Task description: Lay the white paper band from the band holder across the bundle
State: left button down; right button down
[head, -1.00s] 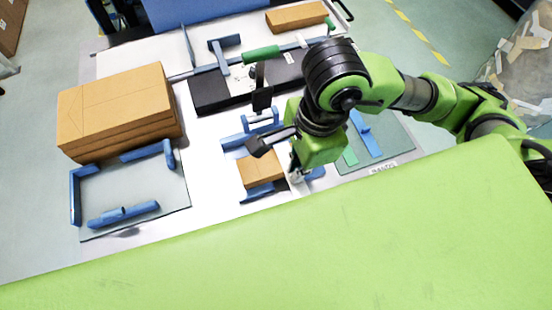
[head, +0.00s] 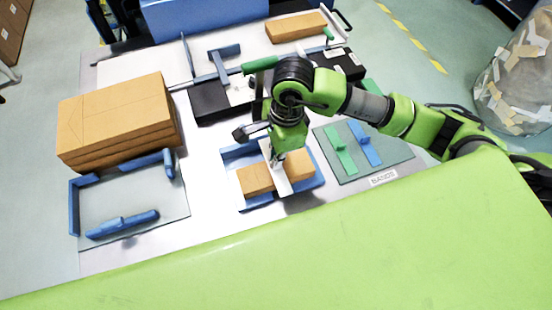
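The brown paper bundle (head: 256,179) sits in a blue cradle (head: 312,185) at the middle front of the table. The white paper band (head: 285,186) runs front to back over the bundle's middle, with brown showing on both sides. I cannot tell whether it rests on the bundle. My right gripper (head: 277,160) points down over the bundle and appears shut on the band; its fingertips are small and partly hidden by the wrist. The band holder, a grey mat (head: 402,152) with a green strip (head: 340,150) and a blue strip (head: 365,143), lies to the right. My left gripper is out of view.
A brown paper stack (head: 120,115) stands at the left, behind a tray with blue guides (head: 122,224). A black block with a blue and green bar (head: 262,65) lies behind the cradle. Another brown block (head: 296,27) is at the back.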

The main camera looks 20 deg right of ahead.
jog(key=shift+s+f+p, duration=0.1)
jog(key=shift+f+p, duration=0.2)
jog(key=shift+f, duration=0.85)
jog(key=c, duration=2.2)
grip_release()
jog(key=shift+c, duration=0.2)
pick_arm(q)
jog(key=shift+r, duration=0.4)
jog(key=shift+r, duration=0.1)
pick_arm(e)
jog(key=shift+r, duration=0.1)
